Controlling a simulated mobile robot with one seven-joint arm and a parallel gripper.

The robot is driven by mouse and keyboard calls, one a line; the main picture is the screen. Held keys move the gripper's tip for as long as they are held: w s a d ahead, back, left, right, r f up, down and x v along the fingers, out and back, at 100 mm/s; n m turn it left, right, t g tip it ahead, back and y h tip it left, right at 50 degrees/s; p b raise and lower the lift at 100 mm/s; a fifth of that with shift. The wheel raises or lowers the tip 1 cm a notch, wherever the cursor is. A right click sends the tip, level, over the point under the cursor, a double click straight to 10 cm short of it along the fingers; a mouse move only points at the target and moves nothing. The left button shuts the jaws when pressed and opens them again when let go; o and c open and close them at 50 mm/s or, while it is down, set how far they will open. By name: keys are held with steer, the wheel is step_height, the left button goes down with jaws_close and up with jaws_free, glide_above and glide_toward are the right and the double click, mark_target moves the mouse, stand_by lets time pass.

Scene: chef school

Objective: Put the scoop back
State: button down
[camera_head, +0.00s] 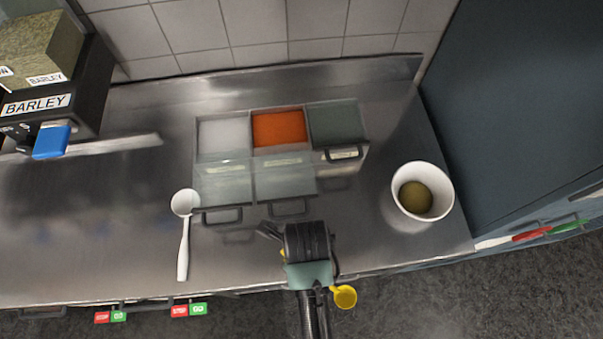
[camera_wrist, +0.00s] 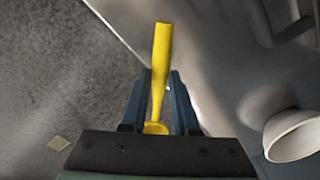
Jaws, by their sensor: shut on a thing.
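A yellow scoop (camera_head: 345,297) is held by my gripper (camera_head: 272,233) over the counter's front edge. In the head view its round bowl shows to the right below my gripper, and most of its handle is hidden. In the wrist view, my gripper (camera_wrist: 160,78) is shut on the yellow scoop (camera_wrist: 161,55). The handle runs between the fingers and out past their tips, with the bowl end close to the palm. A white scoop (camera_head: 183,238) lies on the steel counter (camera_head: 90,215) to the left, handle toward the front edge.
Ingredient bins stand at the counter's middle: white (camera_head: 224,135), orange (camera_head: 278,129) and grey-green (camera_head: 335,122), with clear handled lids. A white bowl (camera_head: 447,186) with brownish contents stands at right. A barley dispenser (camera_head: 75,85) is at upper left. Dark cabinets (camera_head: 530,110) bound the right.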

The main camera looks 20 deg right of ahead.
steer(key=w, duration=0.2)
steer(key=w+d, duration=0.1)
steer(key=w, duration=0.2)
steer(key=shift+d+p, duration=0.2)
steer(key=shift+p, duration=0.15)
steer(key=shift+w+f, duration=0.15)
steer(key=shift+f, duration=0.15)
steer(key=shift+f+p, duration=0.45)
steer(key=shift+f, duration=1)
steer(key=c, duration=0.7)
jaws_free()
steer(key=shift+f, duration=0.1)
steer(key=shift+o, duration=0.2)
step_height(320, 180, up, 12)
steer(key=shift+b, duration=0.35)
